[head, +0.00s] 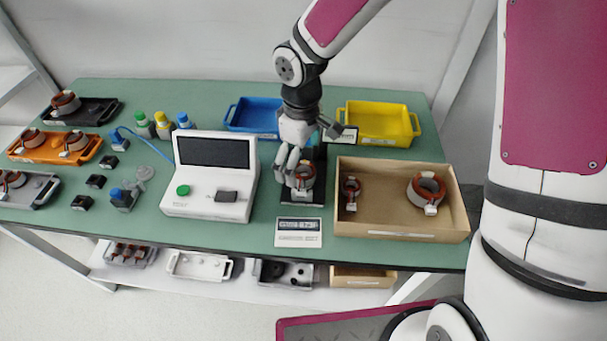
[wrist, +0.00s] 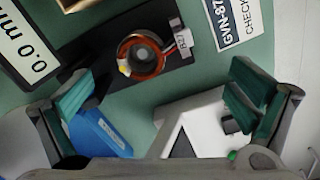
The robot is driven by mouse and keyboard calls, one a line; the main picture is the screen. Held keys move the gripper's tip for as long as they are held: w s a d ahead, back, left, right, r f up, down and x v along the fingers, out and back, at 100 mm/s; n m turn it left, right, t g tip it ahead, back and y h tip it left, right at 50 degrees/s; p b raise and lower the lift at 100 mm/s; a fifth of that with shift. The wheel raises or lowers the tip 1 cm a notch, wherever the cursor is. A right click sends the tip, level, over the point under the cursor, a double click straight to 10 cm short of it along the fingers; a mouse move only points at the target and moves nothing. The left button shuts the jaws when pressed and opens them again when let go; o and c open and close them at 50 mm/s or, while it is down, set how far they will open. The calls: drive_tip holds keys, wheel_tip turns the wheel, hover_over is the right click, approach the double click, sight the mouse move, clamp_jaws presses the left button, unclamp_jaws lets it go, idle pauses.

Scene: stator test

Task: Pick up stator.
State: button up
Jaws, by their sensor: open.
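A stator (head: 304,178), a ring with copper-brown windings, sits on a black fixture plate (head: 290,197) at the middle of the bench. In the wrist view the stator (wrist: 142,56) shows as a reddish-brown ring with a grey core, and a small tag and wires at its right side. My gripper (head: 312,152) is above the stator in the head view and partly hides it. In the wrist view my gripper (wrist: 160,88) has its green-padded fingers wide apart, with nothing between the pads. The stator lies beyond the fingertips, nearer the top of the picture.
A cardboard box (head: 400,232) with two more stators stands right of the fixture. A white tester (head: 207,207) stands close on the left. Blue (head: 232,120) and yellow (head: 411,118) trays are behind. An orange tray (head: 88,152) and other trays with stators are at far left.

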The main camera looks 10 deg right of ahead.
sight(301, 176)
drive_tip(key=shift+w+f, duration=0.2)
drive_tip(key=shift+f, duration=1.65)
drive_tip(key=shift+w+f, duration=0.2)
drive_tip(key=shift+f, duration=1.6)
drive_tip(key=c, duration=1.4)
drive_tip(key=shift+r, duration=0.1)
drive_tip(key=shift+c, duration=0.2)
